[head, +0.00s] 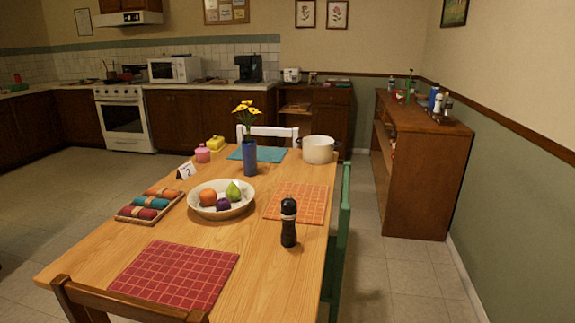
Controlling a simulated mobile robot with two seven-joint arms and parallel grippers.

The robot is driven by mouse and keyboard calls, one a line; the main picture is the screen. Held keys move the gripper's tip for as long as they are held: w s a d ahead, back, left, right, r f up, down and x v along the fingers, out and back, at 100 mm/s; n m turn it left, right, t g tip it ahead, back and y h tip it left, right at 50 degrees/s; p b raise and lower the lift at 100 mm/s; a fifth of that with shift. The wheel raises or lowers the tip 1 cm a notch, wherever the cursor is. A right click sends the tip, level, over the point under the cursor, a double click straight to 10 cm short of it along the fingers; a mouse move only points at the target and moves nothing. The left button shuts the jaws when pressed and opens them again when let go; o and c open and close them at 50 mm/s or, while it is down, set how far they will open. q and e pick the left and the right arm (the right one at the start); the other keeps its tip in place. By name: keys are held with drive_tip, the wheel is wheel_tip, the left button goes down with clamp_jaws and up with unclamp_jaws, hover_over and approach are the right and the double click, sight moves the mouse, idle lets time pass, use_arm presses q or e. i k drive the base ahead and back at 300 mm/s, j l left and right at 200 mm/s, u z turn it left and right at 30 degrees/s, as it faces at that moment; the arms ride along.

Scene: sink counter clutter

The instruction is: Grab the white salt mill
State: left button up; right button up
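I cannot make out the white salt mill for certain. A small upright pale item (437,104) stands near the front end of the wooden sideboard (425,180) at the right, and it is too small to identify surely. A darker upright item (447,105) stands close beside it, and a blue item (433,96) is just behind. A black mill (289,222) stands upright on the dining table (262,268), near its right edge. Neither of my grippers is in view.
The table holds a fruit bowl (221,212), a blue flower vase (250,158), a white pot (318,150) and a tray of rolled napkins (125,212). A green chair (343,220) stands at its right side. Floor (390,270) is clear between table and sideboard.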

sight(437, 107)
drive_tip(key=j+u, duration=0.15)
drive_tip(key=u, duration=0.3)
drive_tip(key=j+u, duration=0.15)
drive_tip(key=u, duration=0.35)
drive_tip(key=j+u, duration=0.15)
drive_tip(key=u, duration=0.3)
drive_tip(key=i+j+u, duration=0.1)
drive_tip(key=u, duration=0.35)
drive_tip(key=i+j+u, duration=0.15)
drive_tip(key=j+u, duration=0.25)
drive_tip(key=i+u, duration=0.15)
drive_tip(key=u, duration=0.3)
drive_tip(key=i+z, duration=0.2)
drive_tip(key=i, duration=0.5)
drive_tip(key=i+j+z, duration=0.2)
drive_tip(key=i, duration=0.45)
drive_tip(key=i+z, duration=0.4)
drive_tip(key=i, duration=0.25)
drive_tip(key=i+j+z, duration=0.15)
drive_tip(key=i+z, duration=0.2)
drive_tip(key=i, duration=0.25)
drive_tip(key=i+z, duration=0.45)
drive_tip(key=i, duration=0.15)
drive_tip(key=i+z, duration=0.5)
drive_tip(key=i+l+z, duration=0.1)
drive_tip(key=i+z, duration=0.35)
drive_tip(key=i, duration=0.15)
drive_tip(key=i+j+z, duration=0.1)
drive_tip(key=i+z, duration=0.6)
drive_tip(key=i, duration=2.75)
